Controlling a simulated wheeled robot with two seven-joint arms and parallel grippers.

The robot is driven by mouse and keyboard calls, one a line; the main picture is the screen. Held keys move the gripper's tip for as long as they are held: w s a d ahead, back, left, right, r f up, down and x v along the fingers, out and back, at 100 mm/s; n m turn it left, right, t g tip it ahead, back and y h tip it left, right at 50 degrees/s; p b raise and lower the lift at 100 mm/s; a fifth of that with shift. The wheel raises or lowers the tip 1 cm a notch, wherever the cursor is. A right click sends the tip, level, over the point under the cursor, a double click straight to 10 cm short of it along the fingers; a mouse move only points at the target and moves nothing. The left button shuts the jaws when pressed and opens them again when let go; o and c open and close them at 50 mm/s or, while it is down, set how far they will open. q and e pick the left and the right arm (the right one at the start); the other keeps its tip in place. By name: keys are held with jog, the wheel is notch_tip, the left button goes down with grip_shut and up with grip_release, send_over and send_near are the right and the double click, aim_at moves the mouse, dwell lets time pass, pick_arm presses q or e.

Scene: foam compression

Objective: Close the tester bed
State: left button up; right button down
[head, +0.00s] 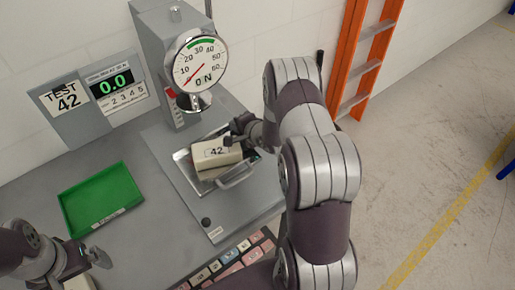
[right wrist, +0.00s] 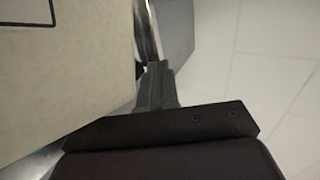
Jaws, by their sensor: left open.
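The tester bed (head: 183,160) is a shiny metal tray with a loop handle (head: 237,177) at its front, on the grey tester base below the gauge. A beige foam block (head: 210,158) labelled 42 lies on it, slightly tilted in the picture. My right gripper (head: 236,136) is at the block's far right edge. In the right wrist view, the block (right wrist: 60,85) fills the left side, and one dark finger (right wrist: 155,88) shows beside its edge; the other finger is hidden. My left gripper (head: 90,256) is open at the lower left, away from the bed.
A round gauge (head: 200,62) on the grey column overhangs the bed. A display (head: 114,85) reads 0.0, next to a TEST 42 card (head: 64,98). An empty green tray (head: 101,198) lies left. Colored keys (head: 230,262) line the front. A beige object (head: 78,282) is below my left gripper.

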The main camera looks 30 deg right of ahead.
jog(key=w, duration=0.5)
jog(key=w+b, duration=0.1)
jog(key=w, duration=0.2)
jog(key=shift+w+a, duration=0.25)
jog(key=shift+a, duration=0.05)
